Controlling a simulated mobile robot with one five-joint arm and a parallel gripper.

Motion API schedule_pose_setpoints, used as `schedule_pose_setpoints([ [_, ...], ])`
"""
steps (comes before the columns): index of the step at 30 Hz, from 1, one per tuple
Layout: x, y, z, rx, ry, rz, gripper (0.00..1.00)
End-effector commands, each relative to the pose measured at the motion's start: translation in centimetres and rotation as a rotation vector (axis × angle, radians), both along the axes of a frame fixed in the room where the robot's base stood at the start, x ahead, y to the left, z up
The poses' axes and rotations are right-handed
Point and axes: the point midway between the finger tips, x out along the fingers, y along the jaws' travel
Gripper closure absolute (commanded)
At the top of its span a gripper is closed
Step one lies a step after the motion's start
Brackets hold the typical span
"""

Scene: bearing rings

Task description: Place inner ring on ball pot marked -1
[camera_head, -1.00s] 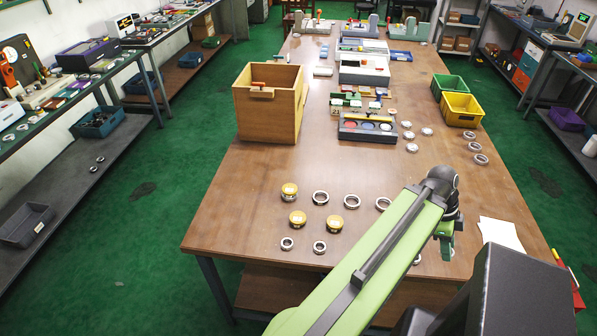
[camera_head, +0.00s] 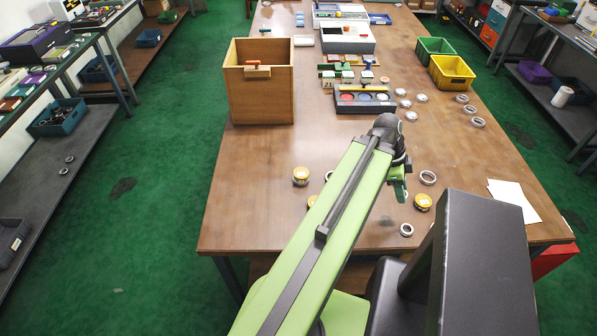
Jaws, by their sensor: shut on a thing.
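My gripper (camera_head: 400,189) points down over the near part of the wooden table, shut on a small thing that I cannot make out. Yellow-topped ball pots stand on the table: one to the left (camera_head: 300,176), one partly behind my arm (camera_head: 312,201) and one just right of my gripper (camera_head: 423,202). Their marks are too small to read. A small ring (camera_head: 406,230) lies below my gripper in the picture. A larger ring (camera_head: 428,178) lies to its right, and another ring (camera_head: 329,175) shows at my arm's left edge. My arm hides part of this group.
The wooden table (camera_head: 250,200) is bare at its near left. A tall wooden box (camera_head: 260,105), a dark tray with colored discs (camera_head: 345,109), several rings and a yellow bin (camera_head: 451,80) stand farther back. White paper (camera_head: 514,200) lies at the right edge.

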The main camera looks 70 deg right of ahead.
Motion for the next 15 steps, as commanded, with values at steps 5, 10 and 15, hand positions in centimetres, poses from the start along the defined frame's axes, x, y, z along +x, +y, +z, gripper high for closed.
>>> schedule_pose_setpoints([
  [5,7.1,-3.2,1.9,0.0,0.0,0.167,1.0],
  [10,16.0,-5.6,3.5,-0.001,0.0,0.364,1.0],
  [15,22.0,-6.3,4.2,0.0,0.001,0.491,1.0],
])
